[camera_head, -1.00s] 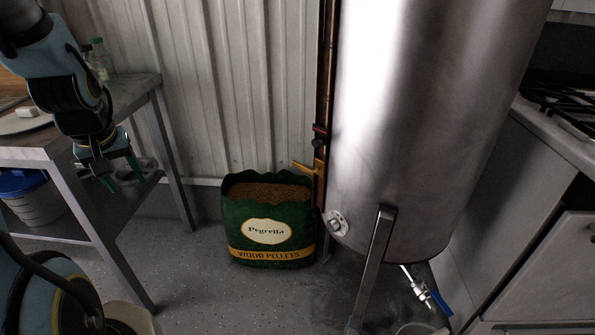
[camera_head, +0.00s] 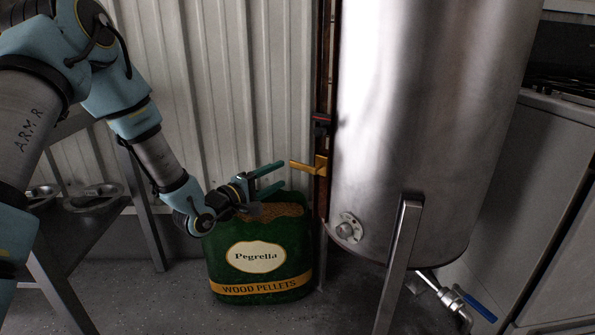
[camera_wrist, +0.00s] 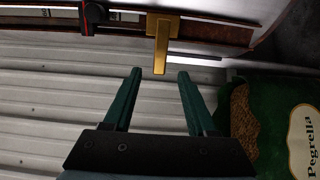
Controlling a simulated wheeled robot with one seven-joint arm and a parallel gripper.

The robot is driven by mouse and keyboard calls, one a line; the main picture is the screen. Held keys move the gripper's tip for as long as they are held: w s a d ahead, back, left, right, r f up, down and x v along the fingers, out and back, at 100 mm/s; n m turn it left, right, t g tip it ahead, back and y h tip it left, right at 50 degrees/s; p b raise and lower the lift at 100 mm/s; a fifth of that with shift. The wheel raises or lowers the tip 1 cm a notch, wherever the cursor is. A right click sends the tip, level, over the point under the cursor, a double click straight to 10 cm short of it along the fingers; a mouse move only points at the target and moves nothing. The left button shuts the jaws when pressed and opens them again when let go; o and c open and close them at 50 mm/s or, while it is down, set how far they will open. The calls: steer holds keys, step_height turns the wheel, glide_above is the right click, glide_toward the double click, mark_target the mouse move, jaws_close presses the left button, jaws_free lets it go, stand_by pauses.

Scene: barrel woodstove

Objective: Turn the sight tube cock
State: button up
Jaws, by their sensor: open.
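The sight tube cock has a yellow lever handle (camera_head: 304,167) that sticks out to the left of the sight tube (camera_head: 324,95), beside the steel tank. My gripper (camera_head: 278,178) is open and empty, just left of the lever and above the pellet bag. In the wrist view the yellow lever (camera_wrist: 161,50) points toward the gap between my two green fingertips (camera_wrist: 160,75). Its end lies at about the level of the tips, and I see no contact. A black fitting with a red mark (camera_head: 321,119) sits on the tube above the lever.
The steel tank (camera_head: 420,110) stands right of the tube on metal legs. A green wood pellet bag (camera_head: 260,275) stands below my gripper. A corrugated wall (camera_head: 230,90) is behind. A blue-handled valve (camera_head: 478,306) is low at the right. A metal table is at left.

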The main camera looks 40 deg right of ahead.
mark_target(296, 166)
steer(key=d, duration=0.5)
steer(key=w+d, duration=0.1)
steer(key=d, duration=0.2)
steer(key=shift+d, duration=0.3)
steer(key=shift+c, duration=0.3)
jaws_close()
stand_by(0.7)
